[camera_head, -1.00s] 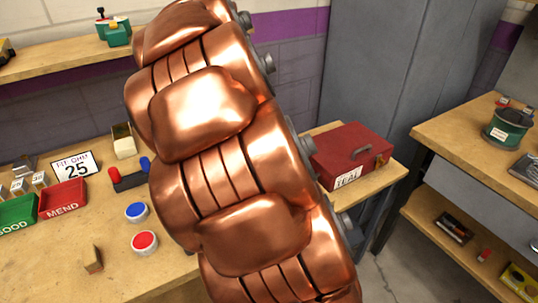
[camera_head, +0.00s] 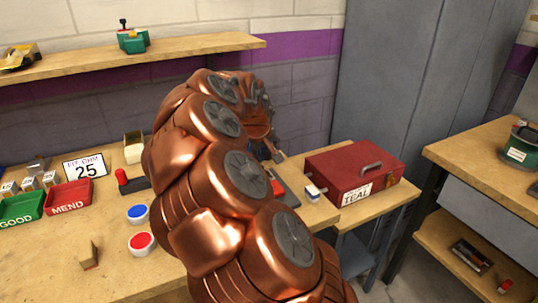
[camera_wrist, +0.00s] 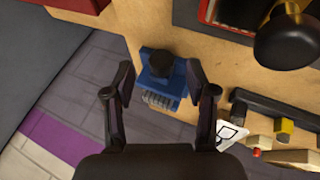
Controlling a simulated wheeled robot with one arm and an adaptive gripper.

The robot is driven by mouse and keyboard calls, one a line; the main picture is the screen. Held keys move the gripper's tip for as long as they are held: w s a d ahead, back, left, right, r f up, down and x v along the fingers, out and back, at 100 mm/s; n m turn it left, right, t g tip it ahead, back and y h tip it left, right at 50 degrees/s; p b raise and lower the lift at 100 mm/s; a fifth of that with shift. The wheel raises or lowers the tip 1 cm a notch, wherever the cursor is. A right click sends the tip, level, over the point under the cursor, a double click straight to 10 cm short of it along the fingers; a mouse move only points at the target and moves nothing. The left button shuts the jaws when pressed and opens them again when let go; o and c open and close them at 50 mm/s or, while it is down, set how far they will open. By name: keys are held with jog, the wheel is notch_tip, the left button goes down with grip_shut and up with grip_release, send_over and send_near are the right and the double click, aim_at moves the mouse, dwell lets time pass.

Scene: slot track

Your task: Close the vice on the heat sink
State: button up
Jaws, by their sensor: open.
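In the wrist view, a blue block with a black round knob (camera_wrist: 162,63), which looks like the vice (camera_wrist: 157,82), stands on the wooden bench near the wall. A grey finned piece, apparently the heat sink (camera_wrist: 160,101), shows at its lower side. I cannot tell if the jaws touch it. My gripper (camera_wrist: 159,68) is open and empty, with one finger on each side of the blue block in the picture. Contact with it cannot be made out. In the head view my copper-coloured arm hides this spot.
A red toolbox (camera_head: 352,172) stands at the bench's right end. A black knob (camera_wrist: 286,38) is at the upper right of the wrist view. Small blocks (camera_wrist: 284,130) lie lower right. Red and green trays, with blue and red buttons, lie left in the head view.

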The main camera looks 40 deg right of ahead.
aim_at(267, 155)
jog(key=shift+x, duration=1.45)
jog(key=shift+a, duration=0.1)
grip_shut()
jog(key=shift+d, duration=0.2)
jog(key=shift+a, duration=0.1)
